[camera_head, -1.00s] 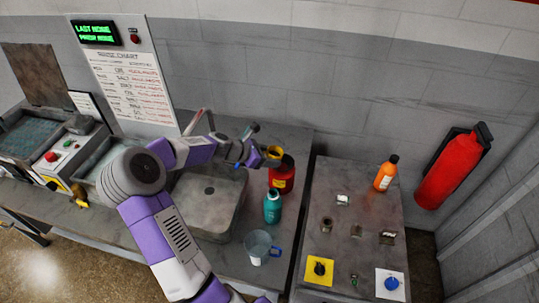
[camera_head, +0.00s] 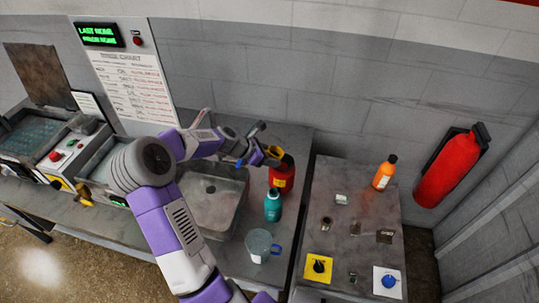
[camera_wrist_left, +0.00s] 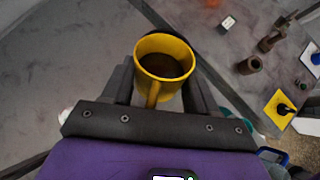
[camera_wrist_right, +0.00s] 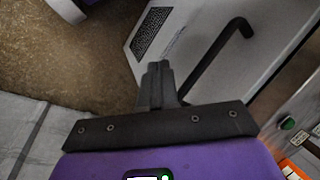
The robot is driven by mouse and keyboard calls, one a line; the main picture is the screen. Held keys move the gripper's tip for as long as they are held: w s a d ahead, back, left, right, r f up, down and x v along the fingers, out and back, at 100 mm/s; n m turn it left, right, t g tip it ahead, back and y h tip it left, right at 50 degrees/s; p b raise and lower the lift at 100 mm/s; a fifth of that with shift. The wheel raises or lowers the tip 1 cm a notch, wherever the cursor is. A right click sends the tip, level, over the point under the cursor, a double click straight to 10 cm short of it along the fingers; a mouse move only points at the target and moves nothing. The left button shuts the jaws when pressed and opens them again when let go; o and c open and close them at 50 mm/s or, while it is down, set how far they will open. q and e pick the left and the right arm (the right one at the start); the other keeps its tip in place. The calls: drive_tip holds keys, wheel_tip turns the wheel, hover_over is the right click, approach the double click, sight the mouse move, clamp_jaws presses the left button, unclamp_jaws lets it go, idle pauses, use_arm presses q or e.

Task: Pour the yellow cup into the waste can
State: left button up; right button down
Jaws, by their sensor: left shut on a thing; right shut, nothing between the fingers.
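The yellow cup (camera_head: 273,153) is in my left gripper (camera_head: 259,153), by the upper left of the red can with a yellow label (camera_head: 282,180). The cup hides part of that can's top; I take it to be the waste can. In the left wrist view the yellow cup (camera_wrist_left: 165,66) shows dark contents inside, and its handle lies between the fingers of my left gripper (camera_wrist_left: 155,90). The cup looks roughly upright; a slight tilt is hard to judge. My right gripper (camera_wrist_right: 156,78) is shut and empty in the right wrist view, above the floor.
A teal bottle (camera_head: 272,207) and a clear jug with a blue handle (camera_head: 258,246) stand in front of the red can. A sink basin (camera_head: 216,212) is to the left. A side table (camera_head: 335,175) at right bears an orange bottle (camera_head: 384,174) and small items.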

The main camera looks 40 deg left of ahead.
sight(273, 151)
use_arm(q)
drive_tip(key=shift+r+g+y+p, duration=0.75)
drive_tip(key=shift+g+p, duration=0.45)
drive_tip(key=shift+p, duration=0.8)
drive_tip(key=shift+w+d+r+g+y+p, duration=0.1)
drive_tip(key=shift+r+g+y+p, duration=0.2)
drive_tip(key=shift+g, duration=0.2)
drive_tip(key=shift+w+d+r+m+g+y+p, duration=0.15)
drive_tip(key=shift+r+g+y+p, duration=0.25)
drive_tip(key=shift+g, duration=0.35)
drive_tip(key=shift+w+r+m+g+y+p, duration=0.15)
drive_tip(key=shift+r+g+y+p, duration=0.25)
drive_tip(key=shift+g, duration=0.35)
drive_tip(key=shift+w+r+g+y+p, duration=0.15)
drive_tip(key=shift+g+y+p, duration=0.3)
drive_tip(key=shift+g, duration=0.35)
drive_tip(key=shift+w+d+r+g+y, duration=0.1)
drive_tip(key=shift+r+g+y, duration=0.05)
drive_tip(key=shift+g+y, duration=0.15)
drive_tip(key=shift+w+d+r+g+y+p, duration=0.15)
drive_tip(key=shift+g+y+p, duration=0.15)
drive_tip(key=shift+g+p, duration=0.25)
drive_tip(key=shift+w+d+r+g+y+p, duration=0.15)
drive_tip(key=shift+g+y+p, duration=0.15)
drive_tip(key=shift+g+p, duration=0.2)
